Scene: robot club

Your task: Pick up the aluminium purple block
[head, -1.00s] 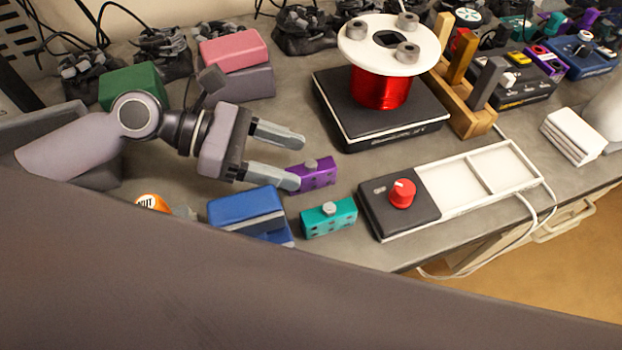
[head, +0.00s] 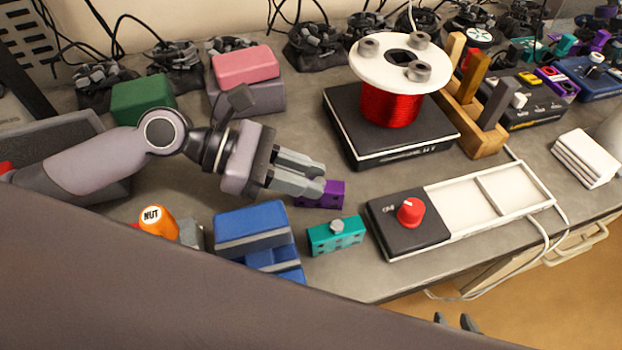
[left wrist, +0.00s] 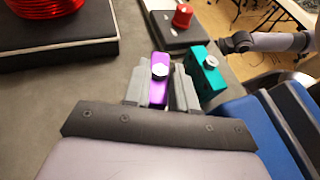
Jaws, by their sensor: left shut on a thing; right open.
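The purple block (head: 322,198) sits on the grey workbench, partly hidden by my left gripper. In the left wrist view the purple block (left wrist: 157,95) has a silver knob and lies between both fingers. My left gripper (head: 318,187) is shut on the purple block; its fingers also show in the left wrist view (left wrist: 157,88). My right gripper (head: 456,322) shows only its fingertips, apart and empty, over the floor at the bottom of the head view.
A teal block (head: 336,236) stands close to the purple one. A blue block (head: 250,228) and an orange NUT container (head: 157,221) lie nearby. A black panel with a red knob (head: 410,212) is to the right. A red wire spool (head: 391,104) stands behind.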

